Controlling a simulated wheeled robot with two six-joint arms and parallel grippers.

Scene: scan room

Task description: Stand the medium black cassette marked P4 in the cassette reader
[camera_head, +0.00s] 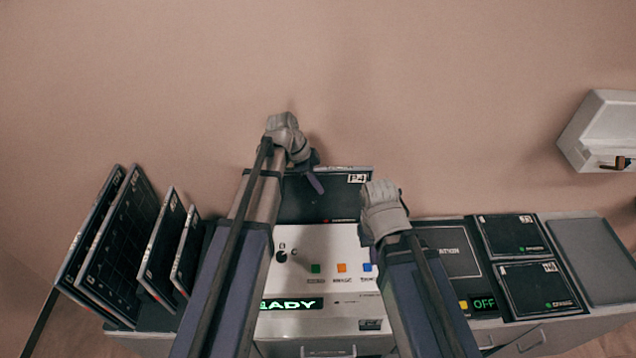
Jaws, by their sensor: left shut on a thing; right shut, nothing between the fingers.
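The black cassette marked P4 (335,205) stands upright behind the white sloping panel of the cassette reader (335,245), its label at the upper right. My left gripper (314,174) is shut on the cassette near its upper left part. My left arm hides the cassette's left side. The cassette's lower edge meets the back of the panel, and I cannot tell if it is seated in a slot. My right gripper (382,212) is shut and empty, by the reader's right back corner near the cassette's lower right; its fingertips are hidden.
Several black cassettes (125,240) stand in a rack at left. At right, a station with an OFF display (484,304), two flat black cassettes (514,235) and a grey tray (592,260) fill the counter. A white box (603,130) hangs on the right wall.

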